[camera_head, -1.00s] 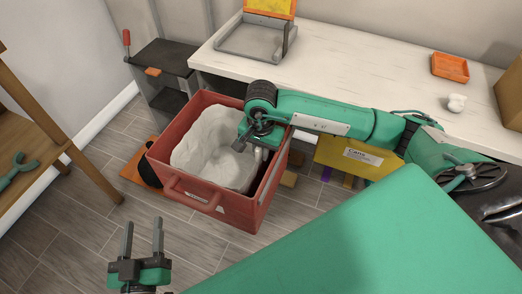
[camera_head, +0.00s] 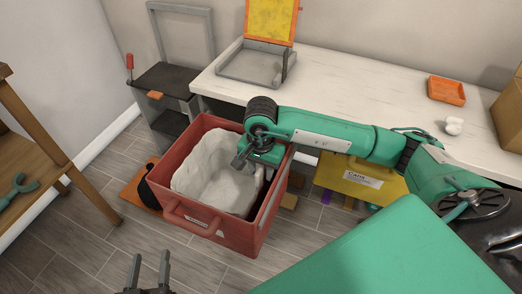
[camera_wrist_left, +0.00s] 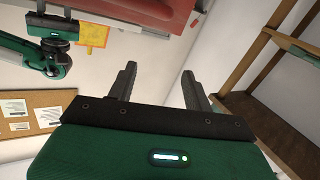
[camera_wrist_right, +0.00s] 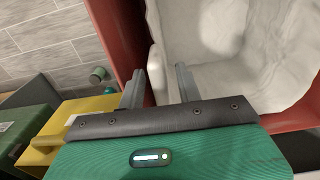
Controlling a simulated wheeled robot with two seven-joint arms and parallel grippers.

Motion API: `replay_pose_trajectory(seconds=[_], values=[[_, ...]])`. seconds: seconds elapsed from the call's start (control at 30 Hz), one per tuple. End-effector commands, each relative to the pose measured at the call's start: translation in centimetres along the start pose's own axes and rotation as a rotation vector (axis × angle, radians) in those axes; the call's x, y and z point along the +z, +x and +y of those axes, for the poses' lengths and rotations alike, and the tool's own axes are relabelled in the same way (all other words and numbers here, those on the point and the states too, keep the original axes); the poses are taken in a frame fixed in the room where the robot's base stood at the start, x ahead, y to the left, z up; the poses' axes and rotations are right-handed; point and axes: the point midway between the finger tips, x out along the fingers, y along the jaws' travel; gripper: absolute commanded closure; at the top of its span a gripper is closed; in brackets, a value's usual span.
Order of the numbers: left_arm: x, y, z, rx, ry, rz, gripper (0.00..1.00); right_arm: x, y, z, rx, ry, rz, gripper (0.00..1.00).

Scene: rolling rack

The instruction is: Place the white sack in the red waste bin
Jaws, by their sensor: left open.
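The red waste bin (camera_head: 206,228) stands on the floor in front of the white table. The pale white sack (camera_head: 212,174) lies inside it, open at the top and filling most of the bin. The sack also shows in the right wrist view (camera_wrist_right: 215,75). My right gripper (camera_wrist_right: 160,72) points down into the bin at its right inner side; its fingers are spread, with a narrow white piece between them and visible gaps. My left gripper (camera_head: 149,262) is open and empty, low in the head view, apart from the bin and in front of it.
A wooden shelf (camera_head: 25,150) stands at the left. A dark-topped stand (camera_head: 163,82) is behind the bin. A yellow labelled bin (camera_head: 350,182) sits under the table (camera_head: 350,90), right of the red bin. Grey floor is clear at front left.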

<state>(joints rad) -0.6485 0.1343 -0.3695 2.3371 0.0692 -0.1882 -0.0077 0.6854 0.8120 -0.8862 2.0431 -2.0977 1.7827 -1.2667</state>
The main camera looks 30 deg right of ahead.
Motion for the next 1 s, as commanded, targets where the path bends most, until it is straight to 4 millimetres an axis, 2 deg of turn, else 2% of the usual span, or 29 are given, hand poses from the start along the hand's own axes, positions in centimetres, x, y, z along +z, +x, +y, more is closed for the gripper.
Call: replay_pose_trajectory(seconds=[0.03, 0.2, 0.4, 0.6, 1.0], values=[[0.7, -0.4, 0.3, 0.003, -0.007, -0.047, 0.49, -0.1, -1.6, -0.1, -0.003, -0.001, 0.003, 0.65], [3.8, -1.7, 1.1, 0.012, -0.029, -0.204, 0.49, -0.1, -5.4, -0.1, -0.002, -0.001, 0.003, 0.65], [4.0, -1.8, 0.4, -0.001, -0.017, -0.272, 0.49, 0.0, -8.4, -0.1, -0.001, -0.001, 0.001, 0.65], [4.2, -1.9, 0.1, -0.008, -0.011, -0.297, 0.49, 0.0, -9.5, 0.0, 0.001, 0.001, -0.001, 0.65], [4.2, -1.9, 0.1, -0.008, -0.011, -0.297, 0.49, 0.0, -9.5, 0.0, 0.001, 0.001, -0.001, 0.65]])
